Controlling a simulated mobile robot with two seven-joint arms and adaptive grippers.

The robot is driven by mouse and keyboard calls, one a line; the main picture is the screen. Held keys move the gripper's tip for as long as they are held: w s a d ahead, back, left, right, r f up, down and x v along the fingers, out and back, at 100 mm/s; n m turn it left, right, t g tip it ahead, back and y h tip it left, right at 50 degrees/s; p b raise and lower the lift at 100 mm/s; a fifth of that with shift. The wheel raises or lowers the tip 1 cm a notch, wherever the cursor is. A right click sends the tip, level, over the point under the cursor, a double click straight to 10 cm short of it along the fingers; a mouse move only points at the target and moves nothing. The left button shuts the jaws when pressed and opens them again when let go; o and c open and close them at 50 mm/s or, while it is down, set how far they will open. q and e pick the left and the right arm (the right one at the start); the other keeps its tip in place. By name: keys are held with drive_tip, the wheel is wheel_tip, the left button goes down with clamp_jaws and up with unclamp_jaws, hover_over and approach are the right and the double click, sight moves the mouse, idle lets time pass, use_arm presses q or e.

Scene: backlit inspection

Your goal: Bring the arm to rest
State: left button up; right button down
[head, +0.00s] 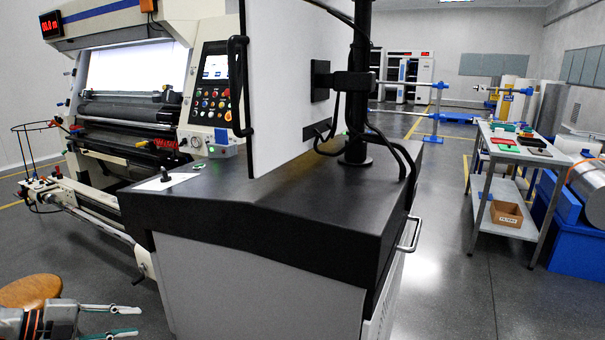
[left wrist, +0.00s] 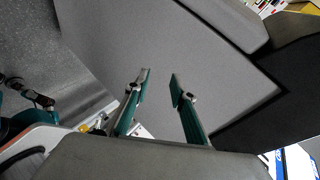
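My left gripper (head: 124,319) is at the bottom left of the head view, low beside the grey side of the black-topped cabinet (head: 250,275). Its two fingers are parted with nothing between them. In the left wrist view the teal fingers (left wrist: 160,75) stand apart and empty, with a plain grey surface behind them. I cannot tell from these views how far that surface is from the fingertips. My right gripper does not show in either view.
A round wooden stool (head: 30,290) is close to my left gripper. The inspection machine (head: 128,120) stands behind at left. A white panel (head: 295,80) and black post (head: 357,100) rise from the cabinet. A two-level trolley (head: 520,155) stands at right, with open floor (head: 450,260) before it.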

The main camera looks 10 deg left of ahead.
use_arm(q)
drive_tip(key=s+d+f+n+t+y+p, duration=0.1)
drive_tip(key=s+d+f+n+t+y, duration=0.1)
drive_tip(key=s+d+f+n, duration=0.45)
drive_tip(key=s+d+f+n+t+y+p, duration=0.1)
drive_tip(key=s+d+f+n+y, duration=0.2)
drive_tip(key=d+f, duration=0.5)
drive_tip(key=s+d+f+n+g, duration=0.1)
drive_tip(key=s+d+f+n, duration=0.2)
drive_tip(key=d, duration=0.5)
drive_tip(key=s+d+f+n+g, duration=0.1)
drive_tip(key=s+d+f+n, duration=0.2)
drive_tip(key=d, duration=0.6)
drive_tip(key=shift+s+n+y+p, duration=0.35)
drive_tip(key=shift+s+n, duration=0.4)
drive_tip(key=shift+s, duration=0.4)
drive_tip(key=shift+d, duration=0.1)
